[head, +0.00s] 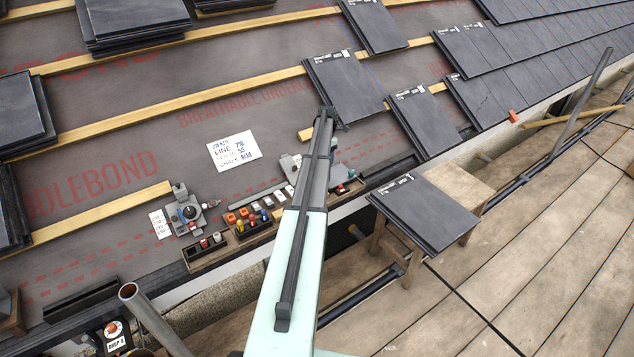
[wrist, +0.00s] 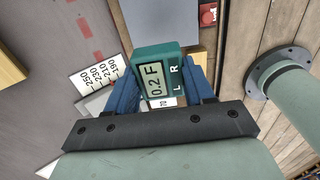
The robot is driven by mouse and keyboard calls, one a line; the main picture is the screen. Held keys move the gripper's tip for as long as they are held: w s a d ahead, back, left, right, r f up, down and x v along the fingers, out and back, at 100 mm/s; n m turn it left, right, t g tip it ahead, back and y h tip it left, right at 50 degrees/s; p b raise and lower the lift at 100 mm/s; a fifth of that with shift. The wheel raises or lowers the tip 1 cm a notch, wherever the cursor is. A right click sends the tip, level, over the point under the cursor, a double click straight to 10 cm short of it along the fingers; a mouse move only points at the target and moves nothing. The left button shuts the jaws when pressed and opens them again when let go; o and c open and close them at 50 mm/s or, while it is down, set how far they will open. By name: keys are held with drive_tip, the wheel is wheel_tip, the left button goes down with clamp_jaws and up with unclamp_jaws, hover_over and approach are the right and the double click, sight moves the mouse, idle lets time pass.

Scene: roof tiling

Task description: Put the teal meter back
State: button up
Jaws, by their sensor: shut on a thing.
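The teal meter (wrist: 180,55) is between the blue fingers of my gripper (wrist: 165,78) in the wrist view. The gripper is shut on it. The meter's display reads "0.2 F", and the letters L and R are on its face. The display text runs sideways in the picture. In the head view my arm crosses the middle, and neither the meter nor the fingers can be made out there.
In the head view, a tray (head: 232,246) with small coloured items lies at the roof's lower edge. A grey device with a dial (head: 187,214) stands left of it. Slates (head: 414,210) lie on a wooden stand. A white card (head: 233,150) lies on the underlay. The right-hand planks are mostly clear.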

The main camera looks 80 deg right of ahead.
drive_tip(key=w+a+f, duration=0.2)
drive_tip(key=w+a, duration=0.3)
drive_tip(key=a, duration=0.1)
drive_tip(key=f, duration=0.6)
drive_tip(key=shift+w, duration=0.35)
drive_tip(key=shift+f, duration=1.95)
drive_tip(key=shift+f, duration=0.15)
drive_tip(key=o, duration=0.8)
wheel_tip(320, 180, up, 12)
